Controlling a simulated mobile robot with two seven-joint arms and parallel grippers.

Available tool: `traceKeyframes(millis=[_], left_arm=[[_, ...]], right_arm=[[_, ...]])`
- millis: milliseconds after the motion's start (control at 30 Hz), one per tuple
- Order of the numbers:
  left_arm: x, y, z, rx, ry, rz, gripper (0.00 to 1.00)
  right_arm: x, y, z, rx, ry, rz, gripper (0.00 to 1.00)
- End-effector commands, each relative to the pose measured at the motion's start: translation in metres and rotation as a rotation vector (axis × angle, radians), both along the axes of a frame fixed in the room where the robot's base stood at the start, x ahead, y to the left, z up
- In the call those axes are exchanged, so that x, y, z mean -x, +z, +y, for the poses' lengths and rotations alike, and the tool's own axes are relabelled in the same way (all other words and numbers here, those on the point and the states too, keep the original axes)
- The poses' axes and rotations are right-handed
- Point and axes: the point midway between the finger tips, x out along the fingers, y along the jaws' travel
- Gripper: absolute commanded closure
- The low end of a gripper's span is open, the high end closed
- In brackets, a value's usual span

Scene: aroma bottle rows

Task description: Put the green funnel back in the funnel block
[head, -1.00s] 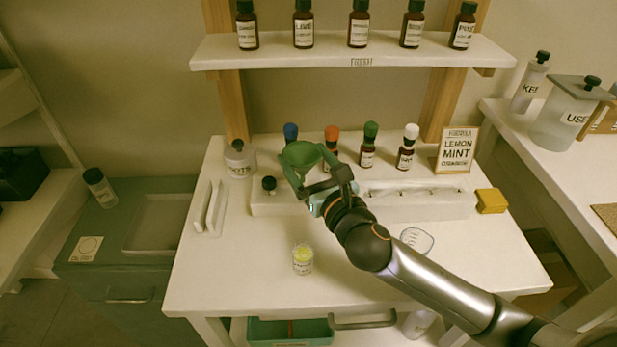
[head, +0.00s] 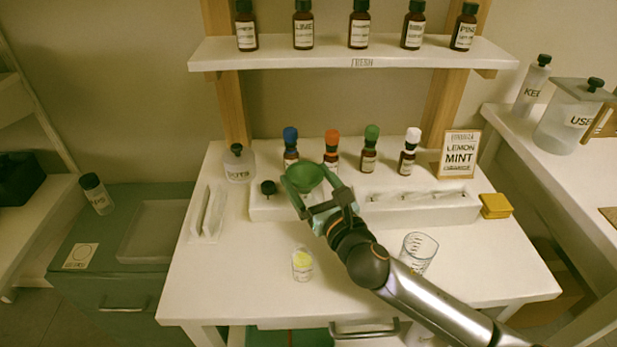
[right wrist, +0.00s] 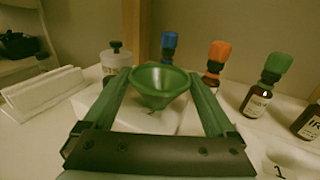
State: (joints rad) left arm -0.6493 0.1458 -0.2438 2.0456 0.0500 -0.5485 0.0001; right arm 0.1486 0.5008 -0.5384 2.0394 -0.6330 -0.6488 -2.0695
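The green funnel (head: 304,177) is upright, wide mouth up, at the left part of the white block (head: 262,210) on the table. It also shows in the right wrist view (right wrist: 160,85). My right gripper (head: 308,185) has its two fingers on opposite sides of the funnel's rim, apparently touching it. In the right wrist view the fingers (right wrist: 160,77) reach along both sides of the rim. The funnel's lower end is over the block; I cannot tell whether it sits in a hole. My left gripper is not in view.
A black-capped item (head: 268,187) stands close left of the funnel. Blue-, orange-, green- and white-capped bottles (head: 369,150) stand behind. A glass beaker (head: 419,252) and a yellow-filled jar (head: 302,264) stand in front. The front left of the table is clear.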

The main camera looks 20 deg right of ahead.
Motion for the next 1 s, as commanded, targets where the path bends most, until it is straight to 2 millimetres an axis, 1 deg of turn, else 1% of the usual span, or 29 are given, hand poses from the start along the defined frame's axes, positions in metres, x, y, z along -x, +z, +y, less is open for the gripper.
traceKeyframes(millis=[33,67,300,367,433,500,567,800,1000], left_arm=[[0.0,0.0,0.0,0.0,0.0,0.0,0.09],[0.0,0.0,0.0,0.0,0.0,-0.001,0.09],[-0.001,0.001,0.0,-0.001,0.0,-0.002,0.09],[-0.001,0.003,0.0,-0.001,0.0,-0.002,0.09],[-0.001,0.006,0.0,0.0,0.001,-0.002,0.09],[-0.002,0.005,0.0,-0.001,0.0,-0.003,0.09],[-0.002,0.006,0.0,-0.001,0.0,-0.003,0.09],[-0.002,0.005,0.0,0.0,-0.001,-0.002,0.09],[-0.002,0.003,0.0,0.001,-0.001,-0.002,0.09]], right_arm=[[0.0,0.0,0.0,0.0,0.0,0.0,0.02],[0.0,0.0,0.0,0.0,0.0,0.0,0.0],[0.0,0.001,0.0,0.0,0.0,0.0,0.0],[0.0,0.005,0.0,0.001,0.0,-0.001,0.0],[0.0,0.012,0.0,-0.001,0.0,-0.001,0.0],[0.011,0.007,-0.001,0.001,0.0,0.004,0.0],[0.021,0.007,-0.002,0.001,0.001,0.004,0.0],[0.07,0.007,-0.008,0.001,0.001,0.004,0.0],[0.1,0.007,-0.011,0.0,0.001,0.004,0.0]])
